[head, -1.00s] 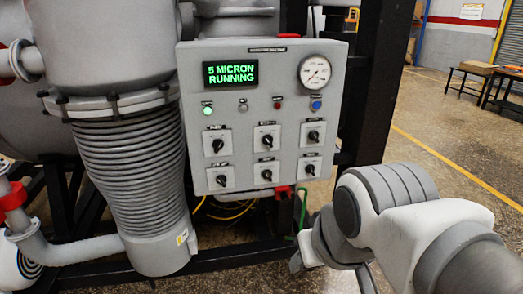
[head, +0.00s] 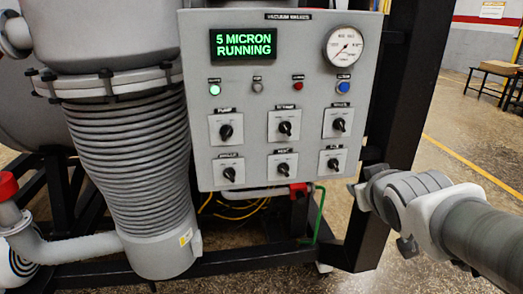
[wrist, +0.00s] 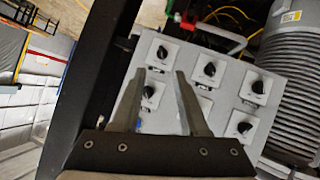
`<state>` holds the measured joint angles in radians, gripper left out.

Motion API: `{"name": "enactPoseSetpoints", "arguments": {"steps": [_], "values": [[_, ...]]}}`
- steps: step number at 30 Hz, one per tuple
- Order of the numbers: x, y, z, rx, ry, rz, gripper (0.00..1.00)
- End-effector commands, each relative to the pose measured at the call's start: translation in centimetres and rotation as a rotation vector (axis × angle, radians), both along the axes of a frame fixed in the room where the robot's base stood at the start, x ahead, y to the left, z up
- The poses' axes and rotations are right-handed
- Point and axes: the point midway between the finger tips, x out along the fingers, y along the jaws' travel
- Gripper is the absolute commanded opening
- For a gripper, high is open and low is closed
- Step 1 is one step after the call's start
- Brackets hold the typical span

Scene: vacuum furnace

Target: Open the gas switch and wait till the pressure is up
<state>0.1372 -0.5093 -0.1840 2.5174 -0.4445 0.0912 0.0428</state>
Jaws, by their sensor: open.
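The grey control panel (head: 205,165) carries two rows of black rotary switches on white plates. The bottom right switch (head: 333,163) may be the gas switch; its small label is too blurred to read surely. It also shows in the wrist view (wrist: 162,52), where the panel appears upside down. The green display (head: 243,44) reads "5 MICRON RUNNING". A round dial gauge (head: 344,47) sits at the panel's upper right. My gripper (wrist: 168,80) is open and empty, in front of the panel's right-hand switches. The upper right switch (wrist: 148,90) shows between the fingers; contact cannot be told.
A black frame post (head: 398,110) stands just right of the panel. A ribbed grey cylinder (head: 130,165) stands to the left. A red part (head: 298,189) and a green bent bar (head: 318,212) are below the panel. Open floor (head: 440,125) lies to the right.

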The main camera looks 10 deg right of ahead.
Motion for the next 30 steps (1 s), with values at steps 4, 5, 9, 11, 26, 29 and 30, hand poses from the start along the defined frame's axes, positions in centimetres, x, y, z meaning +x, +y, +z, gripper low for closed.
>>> {"name": "enactPoseSetpoints", "arguments": {"steps": [4, 5, 9, 11, 26, 29, 30], "values": [[2.3, -2.5, -2.8, -0.094, -0.131, 0.055, 0.44], [2.7, -2.8, -3.1, -0.112, -0.157, 0.071, 0.44], [3.9, -3.6, -5.0, -0.178, -0.270, 0.163, 0.44], [4.2, -3.6, -5.8, -0.198, -0.316, 0.210, 0.44], [3.1, -4.5, -9.7, -0.266, -0.497, 0.372, 0.44], [3.6, -4.4, -9.4, -0.265, -0.499, 0.373, 0.44], [3.9, -4.4, -9.3, -0.264, -0.497, 0.373, 0.44]]}}
